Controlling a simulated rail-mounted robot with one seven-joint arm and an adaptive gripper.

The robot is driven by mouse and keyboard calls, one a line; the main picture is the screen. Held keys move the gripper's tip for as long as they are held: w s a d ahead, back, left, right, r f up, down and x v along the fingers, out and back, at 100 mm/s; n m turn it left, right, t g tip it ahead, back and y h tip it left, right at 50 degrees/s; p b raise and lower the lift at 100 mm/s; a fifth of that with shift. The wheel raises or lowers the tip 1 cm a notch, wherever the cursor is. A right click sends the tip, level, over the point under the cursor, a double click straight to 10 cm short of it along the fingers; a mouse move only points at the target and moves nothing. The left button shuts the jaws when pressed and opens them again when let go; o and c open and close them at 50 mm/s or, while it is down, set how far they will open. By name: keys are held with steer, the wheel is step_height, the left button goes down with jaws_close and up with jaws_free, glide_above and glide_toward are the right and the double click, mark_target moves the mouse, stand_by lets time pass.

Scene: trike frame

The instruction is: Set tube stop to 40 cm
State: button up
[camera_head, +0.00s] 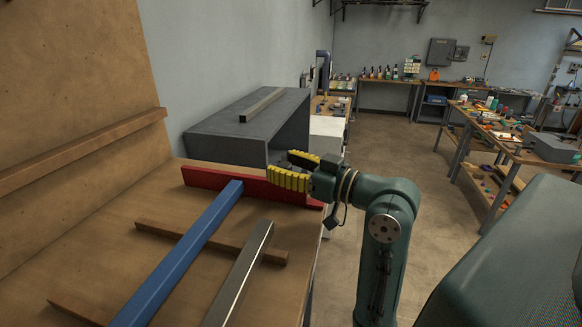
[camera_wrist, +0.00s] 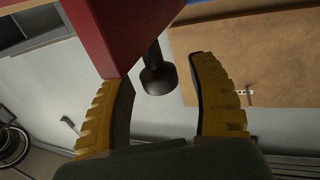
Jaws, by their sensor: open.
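A red bar (camera_head: 235,183) lies across the wooden bench, at the far end of a long blue tube (camera_head: 182,250); I cannot tell which part is the tube stop. My gripper (camera_head: 288,168), with yellow ribbed fingers, is open at the right end of the red bar, by the bench edge. In the wrist view the red bar (camera_wrist: 118,30) fills the upper left, close to or touching the left finger. A black knob (camera_wrist: 158,78) with a round end sits between the open fingers of my gripper (camera_wrist: 160,72), apart from the right finger. No scale or number is legible.
A silver tube (camera_head: 240,275) lies right of the blue one over wooden strips (camera_head: 205,241). A grey open-ended box (camera_head: 225,125) with a metal bar (camera_head: 263,104) on top stands behind the red bar. Open floor (camera_head: 400,160) lies right of the bench.

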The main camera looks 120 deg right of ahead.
steer(key=v, duration=1.2)
steer(key=shift+r, duration=0.1)
